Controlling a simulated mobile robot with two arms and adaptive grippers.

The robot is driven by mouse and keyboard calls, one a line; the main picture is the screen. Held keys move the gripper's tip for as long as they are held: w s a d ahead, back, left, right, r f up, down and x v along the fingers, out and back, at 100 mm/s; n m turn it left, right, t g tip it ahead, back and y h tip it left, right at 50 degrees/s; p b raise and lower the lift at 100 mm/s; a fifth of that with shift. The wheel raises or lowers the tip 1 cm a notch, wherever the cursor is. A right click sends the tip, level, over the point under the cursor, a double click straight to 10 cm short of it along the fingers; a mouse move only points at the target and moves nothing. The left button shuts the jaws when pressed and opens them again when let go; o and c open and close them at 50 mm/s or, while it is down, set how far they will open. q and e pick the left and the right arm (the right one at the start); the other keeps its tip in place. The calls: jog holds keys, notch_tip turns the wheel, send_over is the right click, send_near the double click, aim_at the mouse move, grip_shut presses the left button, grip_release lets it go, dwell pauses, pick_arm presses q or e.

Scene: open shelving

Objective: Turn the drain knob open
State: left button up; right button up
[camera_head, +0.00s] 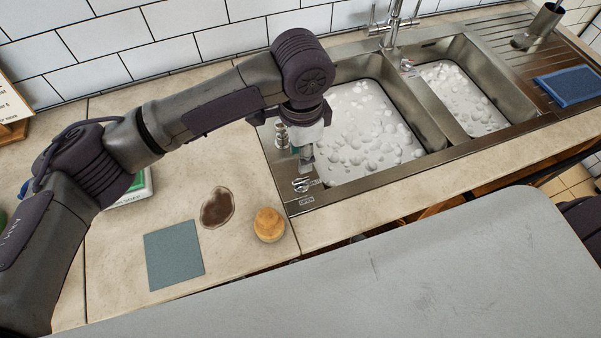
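A small metal drain knob (301,185) sits on the front left corner of the steel sink rim, with small labels beside it; the lower one reads OPEN. My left gripper (305,158) points down just above and behind the knob. A small gap seems to show between its tip and the knob, but I cannot tell whether they touch. The wrist hides much of the fingers, so I cannot tell if they are open or shut. A second small fitting (407,65) sits on the rim behind the divider. My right gripper is out of view.
Both sink basins hold foamy water (366,132). The faucet (390,25) stands behind them. A blue-green cloth (174,255), a brown stain (217,208) and a round brush (268,225) lie on the left counter.

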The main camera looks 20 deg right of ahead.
aim_at(301, 181)
pick_arm(q)
notch_tip(301, 181, down, 10)
jog(key=shift+w+p, duration=0.1)
jog(key=shift+p, duration=0.45)
grip_shut()
